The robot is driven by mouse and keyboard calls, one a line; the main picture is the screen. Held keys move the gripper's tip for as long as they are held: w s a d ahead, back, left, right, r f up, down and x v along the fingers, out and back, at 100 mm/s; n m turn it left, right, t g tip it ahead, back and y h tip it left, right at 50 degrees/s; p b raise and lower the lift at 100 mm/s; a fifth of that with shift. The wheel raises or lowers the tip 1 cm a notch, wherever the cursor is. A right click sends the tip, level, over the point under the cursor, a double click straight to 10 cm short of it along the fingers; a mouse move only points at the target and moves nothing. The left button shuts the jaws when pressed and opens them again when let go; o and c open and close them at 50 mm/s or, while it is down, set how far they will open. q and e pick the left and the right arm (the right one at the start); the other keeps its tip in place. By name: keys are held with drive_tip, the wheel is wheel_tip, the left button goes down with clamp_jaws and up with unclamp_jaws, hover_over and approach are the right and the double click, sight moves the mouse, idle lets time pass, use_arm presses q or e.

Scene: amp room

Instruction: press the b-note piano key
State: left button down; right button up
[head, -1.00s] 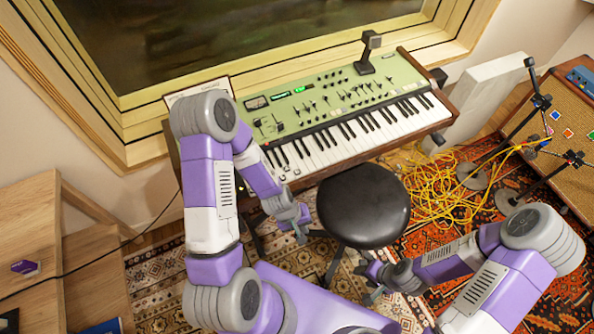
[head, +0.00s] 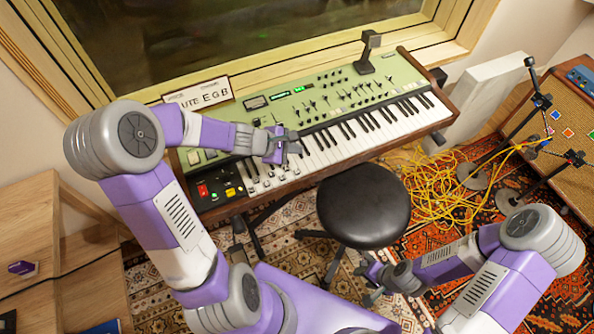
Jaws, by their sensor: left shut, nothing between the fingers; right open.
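The green synthesizer keyboard (head: 415,115) stands by the window, with its row of white and black keys along the front edge. Several leftmost keys carry small marks (head: 266,181), too small to read. My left gripper (head: 284,150) is shut and empty over the left part of the keyboard, near the back of the keys. I cannot tell whether it touches a key. It hides some keys and panel. My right gripper (head: 371,279) is open, low beside the stool, away from the keyboard.
A black round stool (head: 363,205) stands in front of the keys. Yellow cables (head: 440,190) and microphone stands (head: 520,130) are at the right. A wooden shelf (head: 30,225) is at the left.

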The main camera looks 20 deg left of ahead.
use_arm(q)
drive_tip(key=b, duration=0.7)
hover_over(295, 175)
wheel_tip(295, 175, down, 8)
drive_tip(key=shift+r, duration=0.1)
drive_tip(key=shift+f+b, duration=0.6)
drive_tip(key=shift+b, duration=0.1)
idle(1.2)
drive_tip(key=shift+f+b, duration=0.4)
drive_tip(key=shift+b, duration=0.15)
drive_tip(key=shift+f+b, duration=0.65)
drive_tip(key=shift+b, duration=0.05)
idle(0.7)
drive_tip(key=shift+r, duration=0.1)
drive_tip(key=shift+a+r+p, duration=0.1)
drive_tip(key=shift+r+p, duration=0.85)
drive_tip(key=shift+r, duration=0.1)
